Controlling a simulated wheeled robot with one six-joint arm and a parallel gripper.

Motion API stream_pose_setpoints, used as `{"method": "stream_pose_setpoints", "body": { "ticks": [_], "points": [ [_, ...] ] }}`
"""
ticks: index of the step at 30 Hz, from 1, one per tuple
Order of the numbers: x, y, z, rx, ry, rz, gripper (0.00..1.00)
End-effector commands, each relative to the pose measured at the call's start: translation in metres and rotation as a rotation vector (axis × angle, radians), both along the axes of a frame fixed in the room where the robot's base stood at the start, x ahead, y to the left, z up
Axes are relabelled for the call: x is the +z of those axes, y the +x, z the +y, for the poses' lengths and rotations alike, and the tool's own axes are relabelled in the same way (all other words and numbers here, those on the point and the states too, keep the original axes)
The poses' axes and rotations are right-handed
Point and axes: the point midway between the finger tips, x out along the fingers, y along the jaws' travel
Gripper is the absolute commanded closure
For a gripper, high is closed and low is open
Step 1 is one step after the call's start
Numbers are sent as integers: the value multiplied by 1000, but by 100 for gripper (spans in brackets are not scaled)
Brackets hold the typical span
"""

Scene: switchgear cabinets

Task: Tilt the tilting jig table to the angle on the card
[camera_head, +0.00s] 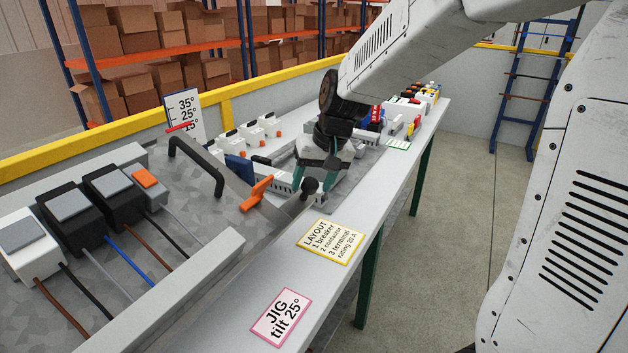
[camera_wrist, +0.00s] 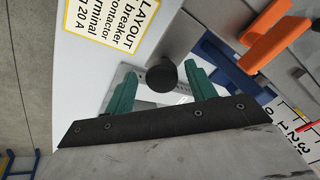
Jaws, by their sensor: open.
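The tilting jig table has a grey plate with a black bar handle (camera_head: 197,163) and an orange lever (camera_head: 257,192); the lever also shows in the wrist view (camera_wrist: 278,38). A white angle scale (camera_head: 184,108) reads 35°, 25° and 15°, with a red pointer (camera_head: 178,127) low on it, near the 15° mark. The pink card (camera_head: 281,316) reads "JIG tilt 25°". My gripper (camera_head: 313,177) is open above a black round knob (camera_head: 309,187). In the wrist view the knob (camera_wrist: 163,77) appears between the teal fingers; I cannot tell whether they touch it.
A yellow-edged layout card (camera_head: 331,242) lies on the bench front. Black and white devices with cables (camera_head: 72,212) stand at left, and several small white devices (camera_head: 250,135) stand behind. Colourful parts (camera_head: 415,105) fill the far bench end. The floor at right is clear.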

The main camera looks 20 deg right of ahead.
Motion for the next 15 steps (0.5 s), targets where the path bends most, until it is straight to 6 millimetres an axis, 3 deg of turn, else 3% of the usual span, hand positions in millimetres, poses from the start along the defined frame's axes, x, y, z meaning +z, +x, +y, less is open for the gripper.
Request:
{"method": "stream_pose_setpoints", "body": {
  "ticks": [15],
  "points": [
    [67, -18, -15, -1, 0, -2, 44]
  ]
}}
